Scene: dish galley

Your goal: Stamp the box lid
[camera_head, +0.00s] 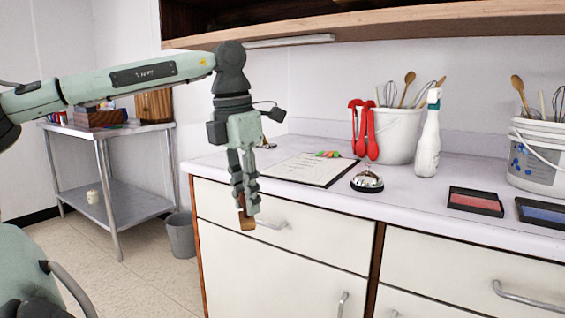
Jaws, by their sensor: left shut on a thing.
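My left gripper (246,203) hangs pointing down in front of the counter's drawers, left of the middle of the view. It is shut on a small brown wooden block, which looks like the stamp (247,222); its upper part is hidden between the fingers. A red ink pad (475,202) lies open on the counter at the right. A blue ink pad (543,213) lies beside it, cut by the picture's edge. I cannot make out a box lid for certain; a brown box (98,118) stands on the steel table. My right gripper is not in view.
On the counter (420,203) are a clipboard (305,169), a call bell (367,181), a spray bottle (429,140) and white buckets of utensils (396,137). A wooden shelf (380,27) overhangs it. A steel table (125,197) and grey bin (180,236) stand left.

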